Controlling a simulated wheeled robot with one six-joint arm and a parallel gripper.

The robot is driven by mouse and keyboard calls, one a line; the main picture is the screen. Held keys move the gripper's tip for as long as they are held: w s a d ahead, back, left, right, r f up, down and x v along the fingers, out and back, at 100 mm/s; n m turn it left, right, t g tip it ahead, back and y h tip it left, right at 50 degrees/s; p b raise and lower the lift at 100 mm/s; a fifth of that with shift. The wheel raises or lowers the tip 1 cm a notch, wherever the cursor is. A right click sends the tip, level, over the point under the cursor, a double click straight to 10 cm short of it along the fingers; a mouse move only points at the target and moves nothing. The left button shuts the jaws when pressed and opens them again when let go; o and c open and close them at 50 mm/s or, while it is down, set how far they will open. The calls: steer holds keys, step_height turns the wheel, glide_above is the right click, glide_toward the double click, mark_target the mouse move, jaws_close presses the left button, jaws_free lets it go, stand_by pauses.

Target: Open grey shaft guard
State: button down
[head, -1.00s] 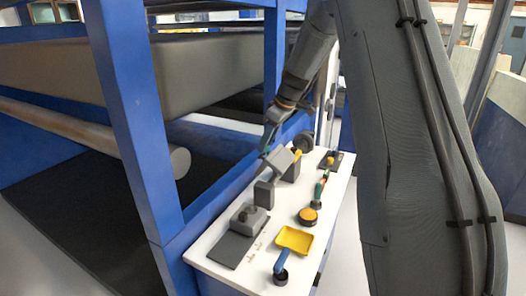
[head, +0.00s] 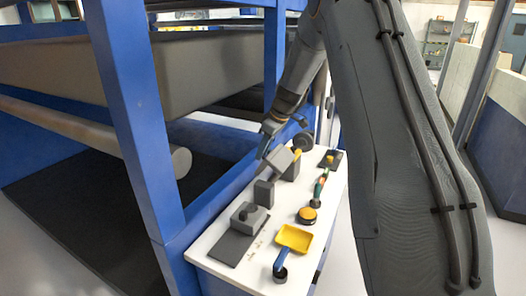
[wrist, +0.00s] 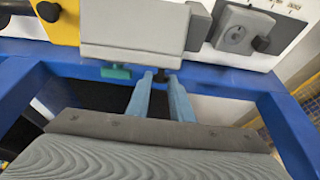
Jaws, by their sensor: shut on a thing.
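The grey shaft guard (head: 278,159) is a tilted box-shaped cover on the white bench top, beside a yellow part. My gripper (head: 264,150) is at the guard's left side.
A blue frame post (head: 135,110) and a long roller (head: 90,135) stand to the left.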

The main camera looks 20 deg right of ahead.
steer(key=shift+w+a, duration=0.1)
steer(key=shift+w+a+r+b, duration=0.1)
steer(key=shift+w+a+b, duration=0.9)
steer(key=shift+b, duration=0.25)
steer(key=c, duration=1.6)
jaws_free()
steer(key=shift+a, duration=0.1)
steer(key=shift+d, duration=0.2)
steer(key=shift+s+d+r, duration=0.15)
steer(key=shift+d+r, duration=0.05)
steer(key=shift+r, duration=0.2)
steer(key=b+v, duration=0.2)
steer(key=v, duration=0.5)
steer(key=shift+a, duration=0.1)
